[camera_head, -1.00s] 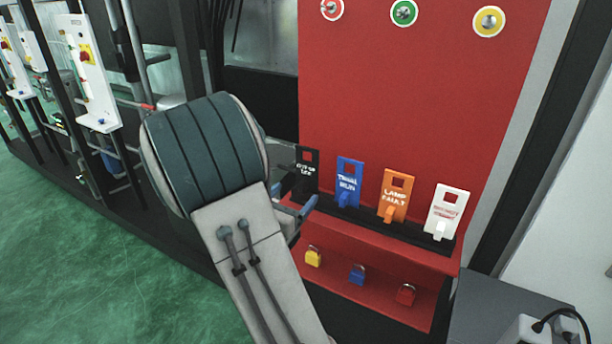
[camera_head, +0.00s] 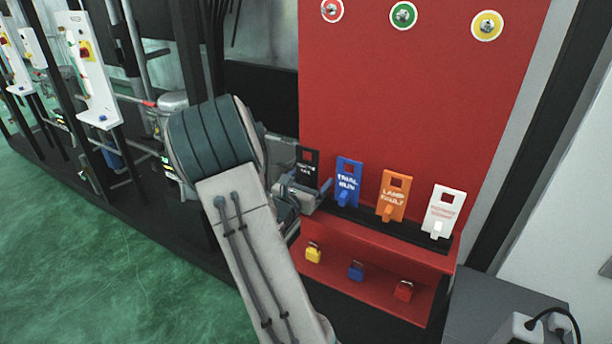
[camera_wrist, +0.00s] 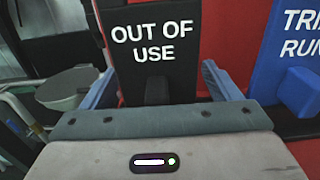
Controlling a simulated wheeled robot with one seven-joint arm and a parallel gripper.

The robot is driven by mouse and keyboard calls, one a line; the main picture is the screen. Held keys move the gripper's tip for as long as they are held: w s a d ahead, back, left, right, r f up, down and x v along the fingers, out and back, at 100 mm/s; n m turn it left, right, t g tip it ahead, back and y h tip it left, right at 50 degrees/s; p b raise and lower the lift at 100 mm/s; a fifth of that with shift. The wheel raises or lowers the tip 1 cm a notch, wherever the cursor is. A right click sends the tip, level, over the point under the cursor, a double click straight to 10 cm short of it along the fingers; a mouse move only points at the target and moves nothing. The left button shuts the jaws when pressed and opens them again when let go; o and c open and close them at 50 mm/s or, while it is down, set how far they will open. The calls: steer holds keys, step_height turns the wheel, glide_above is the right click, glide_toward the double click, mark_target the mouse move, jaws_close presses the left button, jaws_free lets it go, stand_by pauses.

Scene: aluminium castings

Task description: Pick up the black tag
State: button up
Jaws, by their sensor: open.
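The black tag (camera_head: 308,158) stands upright at the left end of the row of tags on a red panel's ledge. Its lower part is hidden behind my gripper in the head view. In the wrist view the black tag (camera_wrist: 155,30) reads "OUT OF USE", with a dark tab low on its front. My gripper (camera_wrist: 161,82) is open, its blue-grey fingers on either side of the tag's lower part. I cannot tell whether either finger touches it. In the head view my gripper (camera_head: 306,190) is right in front of the tag.
A blue tag (camera_head: 348,181) stands close to the right, then an orange tag (camera_head: 391,207) and a white tag (camera_head: 442,205). Yellow (camera_head: 313,252), blue (camera_head: 356,270) and red (camera_head: 403,290) padlocks are on the lower shelf. The red panel (camera_head: 400,90) rises behind.

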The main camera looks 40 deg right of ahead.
steer(key=c, duration=1.1)
steer(key=shift+r, duration=0.1)
